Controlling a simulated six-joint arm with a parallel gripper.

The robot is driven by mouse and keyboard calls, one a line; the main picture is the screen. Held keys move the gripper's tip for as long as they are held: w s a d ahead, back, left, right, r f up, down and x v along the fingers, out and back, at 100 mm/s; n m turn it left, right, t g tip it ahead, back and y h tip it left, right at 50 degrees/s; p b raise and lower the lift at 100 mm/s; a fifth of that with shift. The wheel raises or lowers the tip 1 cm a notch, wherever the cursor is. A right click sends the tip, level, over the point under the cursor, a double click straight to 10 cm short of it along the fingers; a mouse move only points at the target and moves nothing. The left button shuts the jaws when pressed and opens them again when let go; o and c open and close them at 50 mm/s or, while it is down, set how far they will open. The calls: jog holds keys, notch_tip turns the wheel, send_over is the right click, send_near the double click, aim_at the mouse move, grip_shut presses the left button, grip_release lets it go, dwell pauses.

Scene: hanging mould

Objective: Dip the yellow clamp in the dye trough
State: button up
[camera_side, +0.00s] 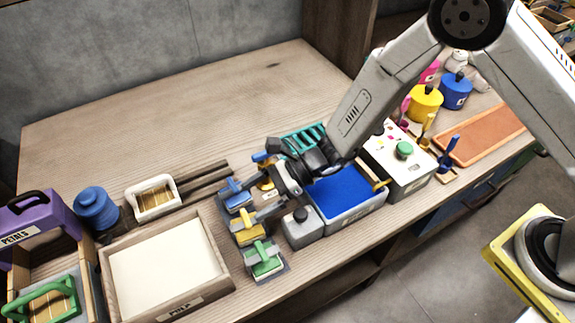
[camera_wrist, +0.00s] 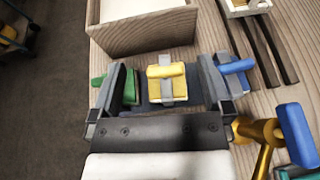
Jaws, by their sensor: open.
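The yellow clamp (camera_side: 247,229) stands in a row on the table, between a blue clamp (camera_side: 235,196) and a green clamp (camera_side: 264,258). In the wrist view the yellow clamp (camera_wrist: 166,84) lies between the two spread fingers of my gripper (camera_wrist: 163,72), with a gap on both sides. In the side view my gripper (camera_side: 264,210) is low over the row, and partly hides the yellow clamp. My gripper is open and empty. The dye trough (camera_side: 352,217) is a grey box filled with blue, to the right of my gripper.
A grey block with a dark knob (camera_side: 302,226) stands between the clamps and the trough. A wooden box with a pale sheet (camera_side: 165,264) is left of the clamps. A white box with a green knob (camera_side: 397,165) is beyond the trough. A gold-coloured piece (camera_wrist: 258,135) is near my gripper.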

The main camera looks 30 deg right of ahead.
jog(key=shift+r, duration=0.65)
jog(key=shift+d, duration=0.1)
jog(key=s+d+r+n+h, duration=0.3)
jog(key=d+n, duration=0.3)
jog(key=d, duration=0.5)
jog(key=s+d+r+n+t+h, duration=0.1)
jog(key=s+d+n+h, duration=0.3)
jog(key=d, duration=0.6)
jog(key=s+d+r+n+h, duration=0.3)
jog(key=d+n+h, duration=0.3)
jog(key=d+n, duration=0.3)
jog(key=d+r, duration=0.1)
jog(key=d, duration=0.1)
jog(key=shift+s+d+r+h, duration=0.3)
jog(key=shift+r, duration=0.05)
